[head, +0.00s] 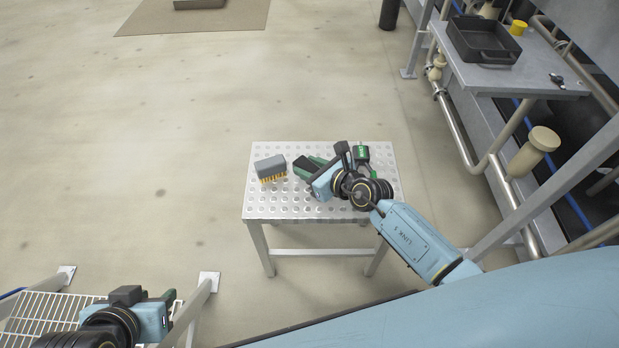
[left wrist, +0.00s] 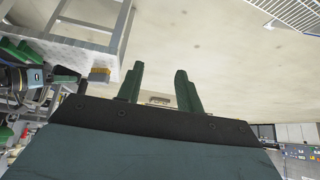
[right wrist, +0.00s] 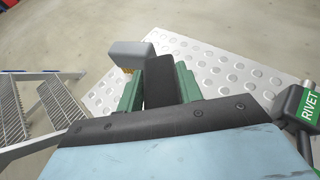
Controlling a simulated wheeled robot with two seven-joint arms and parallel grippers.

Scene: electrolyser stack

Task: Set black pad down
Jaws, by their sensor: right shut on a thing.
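The black pad (right wrist: 160,82) is a dark flat piece held upright between the green fingers of my right gripper (right wrist: 160,88), which is shut on it. In the head view my right gripper (head: 308,168) is low over the dimpled metal table (head: 292,208). I cannot tell whether the pad touches the tabletop. My left gripper (head: 168,298) is at the lower left of the head view, away from the table. Its fingers (left wrist: 160,85) are apart with nothing between them.
A grey brush (head: 270,167) with yellow bristles lies left of my right gripper. A green-labelled rivet tool (head: 361,154) stands at the table's back right. A wire rack (head: 45,310) is at lower left. A bench with a black tray (head: 483,42) is at upper right. The table's front left is clear.

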